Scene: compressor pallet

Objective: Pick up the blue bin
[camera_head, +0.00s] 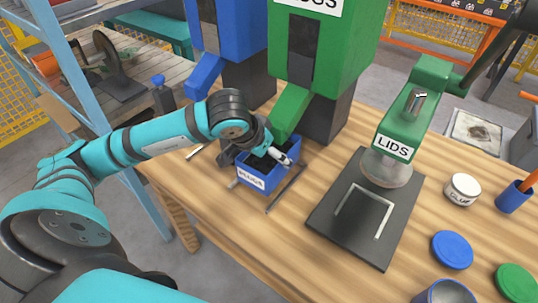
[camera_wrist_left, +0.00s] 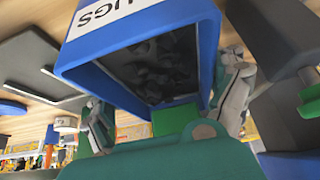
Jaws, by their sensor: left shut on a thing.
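The blue bin (camera_head: 273,180), an open box with a white label on its front, is on or just above the wooden table, in front of the green dispenser; I cannot tell if its base touches the table. My left gripper (camera_head: 258,153) reaches over it from the left, shut on it with a finger at either side. The left wrist view shows the bin (camera_wrist_left: 135,30) close up, tilted in the picture, with dark small pieces inside and a label ending in "UGS". The gripper's fingers (camera_wrist_left: 168,108) flank it. My right gripper is not in view.
The green dispenser (camera_head: 325,45) and a blue dispenser (camera_head: 243,30) stand behind the bin, the green chute (camera_head: 291,115) close to it. A green "LIDS" press (camera_head: 408,120) on a dark plate (camera_head: 335,225) stands right. Thin rails (camera_head: 286,188) lie beside the bin. The front table (camera_head: 240,225) is clear.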

